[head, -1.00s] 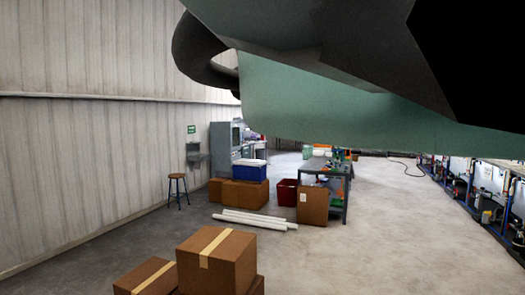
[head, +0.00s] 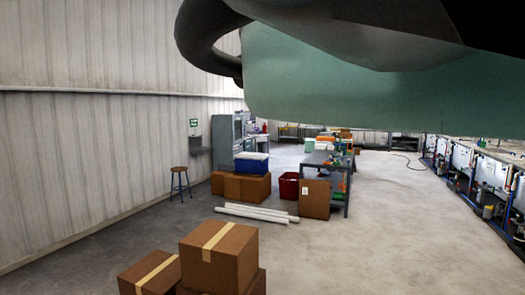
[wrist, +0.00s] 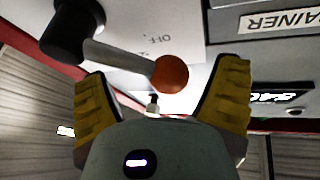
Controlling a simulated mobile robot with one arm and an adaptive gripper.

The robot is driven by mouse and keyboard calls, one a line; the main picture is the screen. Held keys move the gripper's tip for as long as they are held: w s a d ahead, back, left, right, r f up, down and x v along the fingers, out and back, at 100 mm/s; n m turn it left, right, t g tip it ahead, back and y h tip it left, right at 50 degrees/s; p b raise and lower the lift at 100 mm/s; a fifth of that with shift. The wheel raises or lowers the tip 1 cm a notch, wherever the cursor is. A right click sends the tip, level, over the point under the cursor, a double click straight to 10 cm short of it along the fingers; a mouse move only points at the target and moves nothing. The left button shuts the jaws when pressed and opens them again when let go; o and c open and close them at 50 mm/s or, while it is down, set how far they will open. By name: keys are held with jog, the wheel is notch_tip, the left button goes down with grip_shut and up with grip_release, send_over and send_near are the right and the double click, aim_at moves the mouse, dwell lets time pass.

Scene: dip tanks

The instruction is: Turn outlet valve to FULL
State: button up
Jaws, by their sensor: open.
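In the wrist view, the valve's grey lever (wrist: 118,58) runs from a dark round hub (wrist: 72,28) to an orange-red ball knob (wrist: 170,73). The knob shows between the tips of my gripper (wrist: 162,75), whose two yellow-padded fingers are spread on either side of it. Gaps show between the knob and both fingers, so I see no contact. The white plate (wrist: 185,25) behind the lever carries upside-down "OFF" lettering. A FULL mark cannot be made out. The valve is not seen in the head view.
In the head view, my own body covers the upper right. Cardboard boxes (head: 218,258) stand in front, and white pipes (head: 256,214) lie on the floor. A workbench (head: 330,164) stands beyond. Tanks (head: 465,160) line the right side.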

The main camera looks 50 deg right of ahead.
jog(key=shift+w+a+r, duration=0.15)
jog(key=shift+a, duration=0.1)
dwell(0.3)
jog(key=shift+a, duration=0.1)
jog(key=c, duration=1.4)
jog(key=shift+c, duration=0.2)
